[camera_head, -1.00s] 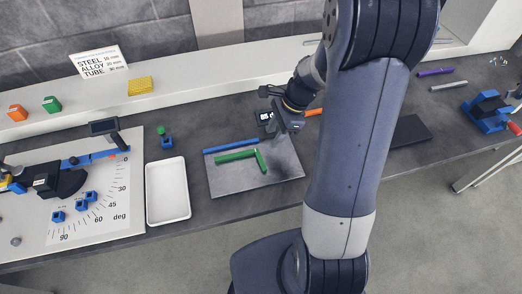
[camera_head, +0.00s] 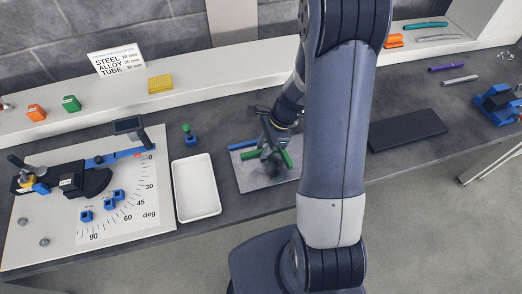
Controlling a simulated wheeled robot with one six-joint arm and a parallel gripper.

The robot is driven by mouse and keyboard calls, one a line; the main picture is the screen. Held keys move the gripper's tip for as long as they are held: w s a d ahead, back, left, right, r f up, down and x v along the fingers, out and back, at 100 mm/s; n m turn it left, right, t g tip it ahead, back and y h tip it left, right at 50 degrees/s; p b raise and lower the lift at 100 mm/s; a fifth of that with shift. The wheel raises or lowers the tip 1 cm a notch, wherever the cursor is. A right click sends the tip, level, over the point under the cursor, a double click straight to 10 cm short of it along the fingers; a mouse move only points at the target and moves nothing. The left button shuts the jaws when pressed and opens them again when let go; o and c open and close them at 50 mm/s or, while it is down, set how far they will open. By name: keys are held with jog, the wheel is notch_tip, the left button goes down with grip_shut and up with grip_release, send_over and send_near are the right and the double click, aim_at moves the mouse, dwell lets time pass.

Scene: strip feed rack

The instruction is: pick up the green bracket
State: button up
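The green bracket (camera_head: 252,154) lies on a grey plate (camera_head: 246,179) in the middle of the bench. Part of it is hidden behind my gripper, and its short leg shows at the right of the fingers. My gripper (camera_head: 270,160) is pointed down at the bracket, over its middle. I cannot tell whether the fingers touch it or how far apart they are. A blue bar (camera_head: 241,145) lies behind the bracket on the plate, partly covered.
A white tray (camera_head: 177,190) stands left of the plate. Further left is a board with a degree scale (camera_head: 150,198). A dark mat (camera_head: 407,131) lies to the right, and a blue vise (camera_head: 495,103) stands at the far right. My arm hides the bench right of the plate.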

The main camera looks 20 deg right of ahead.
grip_shut()
dwell(0.3)
